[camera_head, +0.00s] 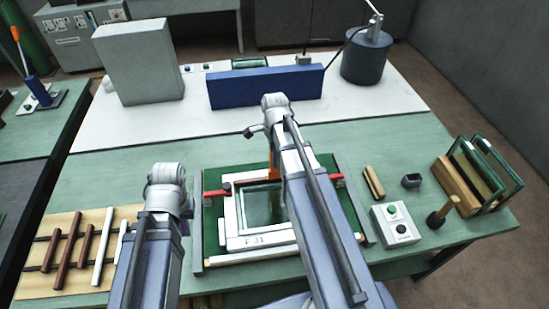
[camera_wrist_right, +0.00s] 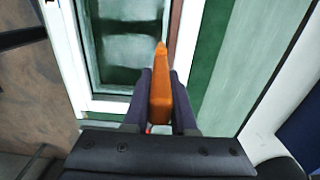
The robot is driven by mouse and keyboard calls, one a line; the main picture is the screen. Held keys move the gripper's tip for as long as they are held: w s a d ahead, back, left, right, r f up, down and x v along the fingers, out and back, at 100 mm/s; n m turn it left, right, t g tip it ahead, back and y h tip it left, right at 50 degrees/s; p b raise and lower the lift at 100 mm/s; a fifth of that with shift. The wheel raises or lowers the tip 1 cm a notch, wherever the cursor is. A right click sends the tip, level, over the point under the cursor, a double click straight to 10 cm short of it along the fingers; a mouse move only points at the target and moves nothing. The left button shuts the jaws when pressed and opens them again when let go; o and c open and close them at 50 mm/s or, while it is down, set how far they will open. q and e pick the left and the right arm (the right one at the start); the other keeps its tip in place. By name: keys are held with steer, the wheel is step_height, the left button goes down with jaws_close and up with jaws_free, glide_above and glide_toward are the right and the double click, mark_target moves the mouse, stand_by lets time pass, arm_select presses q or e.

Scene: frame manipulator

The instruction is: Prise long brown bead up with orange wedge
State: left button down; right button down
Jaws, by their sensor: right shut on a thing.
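My right gripper (camera_wrist_right: 158,105) is shut on the orange wedge (camera_wrist_right: 160,88), whose tip points forward along the frame's edge. The orange wedge also shows in the head view (camera_head: 273,172), partly behind my right arm. A long brown bead (camera_wrist_right: 176,30) runs along the white frame (camera_wrist_right: 78,62), just right of the wedge's tip; I cannot tell whether they touch. In the head view the white frame (camera_head: 233,243) lies on a green board with its glass, and my right arm covers its right side.
A wooden tray (camera_head: 35,283) at left holds brown and white strips. Red clamps (camera_head: 217,192) sit by the frame. A blue block (camera_head: 265,88) stands behind.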

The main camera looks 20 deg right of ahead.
steer(key=shift+r+p, duration=1.9)
steer(key=shift+r, duration=0.35)
steer(key=shift+s+f, duration=0.1)
steer(key=shift+f, duration=0.1)
